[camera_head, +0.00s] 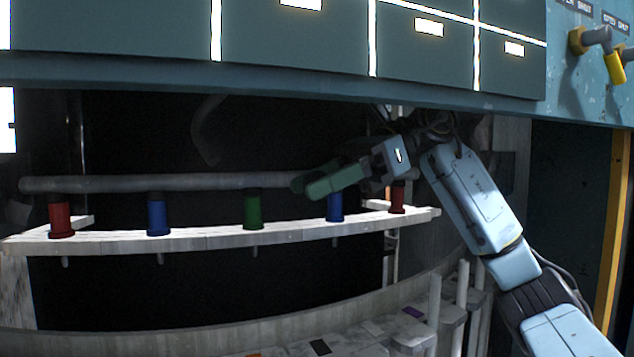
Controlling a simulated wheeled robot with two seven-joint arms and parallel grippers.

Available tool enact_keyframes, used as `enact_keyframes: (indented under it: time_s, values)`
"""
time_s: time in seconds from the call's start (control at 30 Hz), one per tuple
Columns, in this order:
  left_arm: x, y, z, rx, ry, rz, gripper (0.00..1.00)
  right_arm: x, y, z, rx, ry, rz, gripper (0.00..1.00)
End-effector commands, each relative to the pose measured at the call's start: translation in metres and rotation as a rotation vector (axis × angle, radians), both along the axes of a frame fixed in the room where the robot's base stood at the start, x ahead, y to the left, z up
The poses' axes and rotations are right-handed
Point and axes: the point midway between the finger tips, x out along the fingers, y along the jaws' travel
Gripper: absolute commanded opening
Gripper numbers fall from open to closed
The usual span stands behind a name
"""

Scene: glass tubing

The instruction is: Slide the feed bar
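A long grey horizontal bar (130,184), which may be the feed bar, runs behind a row of coloured spools. A pale shelf (100,243) carries the upright spools: a red one (61,218), a blue one (157,216), a green one (253,210), a second blue one (335,208) and a second red one (397,198). My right gripper (372,166) is by the bar's right end, above the second blue spool. My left gripper is out of view.
A teal panelled housing (290,45) hangs low across the top. A grey-and-yellow lever (606,50) sticks out at upper right. A curved pale ledge (260,338) with upright posts (434,298) lies below.

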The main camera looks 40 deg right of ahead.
Motion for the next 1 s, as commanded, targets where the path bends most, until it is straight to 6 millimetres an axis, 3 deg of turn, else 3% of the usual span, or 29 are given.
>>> enact_keyframes:
  time_s: [0.37, 0.8, 1.0]
  values:
    - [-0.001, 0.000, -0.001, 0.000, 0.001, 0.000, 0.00, -0.002, -0.009, 0.004, 0.002, -0.002, -0.005, 0.45]
    - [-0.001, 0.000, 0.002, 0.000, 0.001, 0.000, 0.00, -0.029, -0.090, 0.041, 0.003, -0.003, -0.005, 0.45]
    - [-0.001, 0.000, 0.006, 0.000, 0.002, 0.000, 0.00, -0.037, -0.112, 0.050, 0.002, -0.003, -0.003, 0.45]
